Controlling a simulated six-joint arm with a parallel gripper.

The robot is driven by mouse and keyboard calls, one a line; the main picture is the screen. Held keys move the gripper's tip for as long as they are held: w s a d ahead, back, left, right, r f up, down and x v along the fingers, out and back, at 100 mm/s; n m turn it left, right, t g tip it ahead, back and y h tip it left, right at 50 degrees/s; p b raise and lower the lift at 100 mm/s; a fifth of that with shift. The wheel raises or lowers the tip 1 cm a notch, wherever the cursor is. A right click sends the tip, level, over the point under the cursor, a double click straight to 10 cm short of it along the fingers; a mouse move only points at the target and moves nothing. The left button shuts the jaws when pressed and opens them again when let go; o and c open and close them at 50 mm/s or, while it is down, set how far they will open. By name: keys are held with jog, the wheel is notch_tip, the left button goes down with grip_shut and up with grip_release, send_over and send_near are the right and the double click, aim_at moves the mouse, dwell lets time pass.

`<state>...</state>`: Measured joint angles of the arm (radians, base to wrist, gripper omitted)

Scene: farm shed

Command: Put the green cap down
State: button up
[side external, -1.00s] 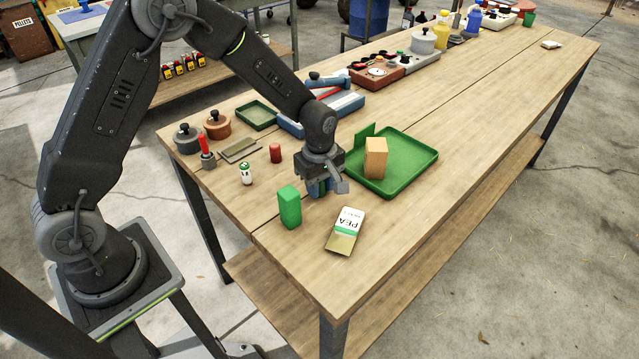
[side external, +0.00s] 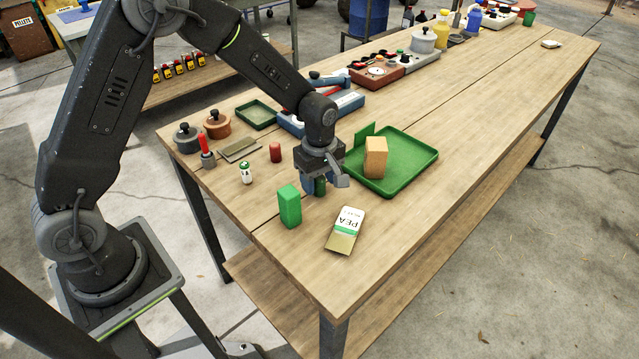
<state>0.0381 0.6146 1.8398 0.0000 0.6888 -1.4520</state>
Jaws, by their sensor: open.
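A small dark green piece (side external: 320,187), which looks like the green cap, is at the wooden tabletop under my gripper (side external: 323,184). My gripper points down with its jaws open around or just above this piece. The jaws partly hide it, and I cannot tell whether they touch it. A small white container with a green top (side external: 246,173) stands apart to the left.
A green block (side external: 289,207) and a packet marked PEA (side external: 346,228) are close in front. A green tray (side external: 415,180) with an orange-tan block (side external: 376,158) lies right. The table's right half is mostly clear.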

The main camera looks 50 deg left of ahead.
notch_tip(320, 180, up, 10)
jog(key=shift+r, duration=0.25)
jog(key=s+a+r+m+t, duration=0.1)
jog(key=s+r+m+t, duration=0.2)
jog(key=s+r+m, duration=0.65)
jog(key=s+r+m+t, duration=0.2)
jog(key=s+m, duration=0.4)
jog(key=s, duration=0.7)
jog(key=shift+a+r+m+t, duration=0.3)
jog(key=shift+r+m, duration=0.05)
jog(key=shift+r, duration=0.05)
